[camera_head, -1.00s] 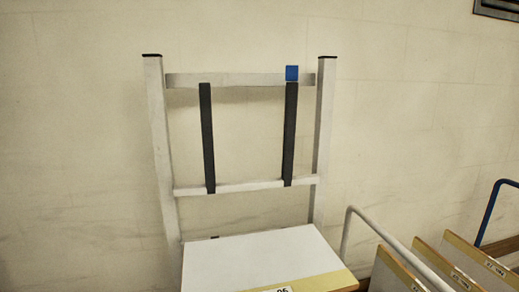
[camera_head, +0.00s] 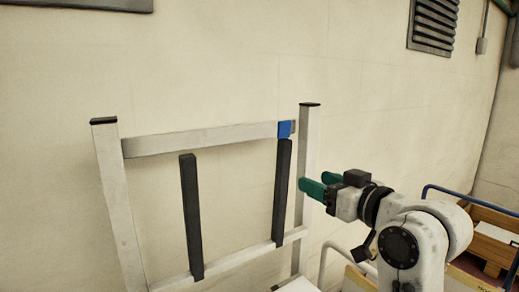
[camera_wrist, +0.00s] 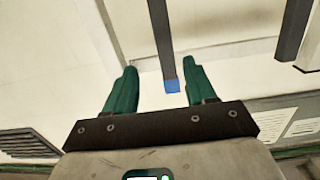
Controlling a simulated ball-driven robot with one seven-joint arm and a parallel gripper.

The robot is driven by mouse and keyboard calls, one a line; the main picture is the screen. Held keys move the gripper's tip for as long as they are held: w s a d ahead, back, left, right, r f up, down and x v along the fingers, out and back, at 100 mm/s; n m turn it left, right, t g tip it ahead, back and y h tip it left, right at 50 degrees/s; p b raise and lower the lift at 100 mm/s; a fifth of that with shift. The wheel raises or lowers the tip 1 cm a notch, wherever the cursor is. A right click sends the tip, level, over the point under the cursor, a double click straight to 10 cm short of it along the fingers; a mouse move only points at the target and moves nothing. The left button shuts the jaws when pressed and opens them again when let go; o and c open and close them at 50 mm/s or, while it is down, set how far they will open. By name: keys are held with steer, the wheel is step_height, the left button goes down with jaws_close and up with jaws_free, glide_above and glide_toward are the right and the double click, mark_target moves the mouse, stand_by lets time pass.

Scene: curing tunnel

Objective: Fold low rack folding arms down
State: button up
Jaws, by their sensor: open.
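The low rack (camera_head: 111,200) is a pale frame against the wall. Its two dark folding arms, the left one (camera_head: 191,215) and the right one (camera_head: 282,190), both stand upright from the lower rail (camera_head: 235,259). My gripper (camera_head: 313,181), with green fingers, is open and empty by the rack's right post, right of the right arm. In the wrist view, the blue piece (camera_wrist: 172,86) and the right arm (camera_wrist: 162,35) show between and beyond the fingers; I cannot tell the exact gap.
A wall vent (camera_head: 433,24) is at the upper right. A blue-railed cart (camera_head: 487,237) with boxes stands at the lower right, beyond my arm. The wall runs close behind the rack. The space left of the rack is clear.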

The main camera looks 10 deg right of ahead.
mark_target(287, 155)
steer(key=shift+t+y, duration=0.3)
steer(key=w+a+r+p, duration=0.1)
steer(key=w, duration=0.2)
steer(key=w+a+r+p, duration=0.1)
steer(key=w, duration=0.2)
steer(key=w+a+r+p, duration=0.1)
steer(key=w, duration=0.2)
steer(key=shift+w+a+r, duration=0.1)
steer(key=shift+w+a, duration=0.1)
steer(key=shift+a, duration=0.15)
steer(key=shift+x, duration=0.85)
jaws_close()
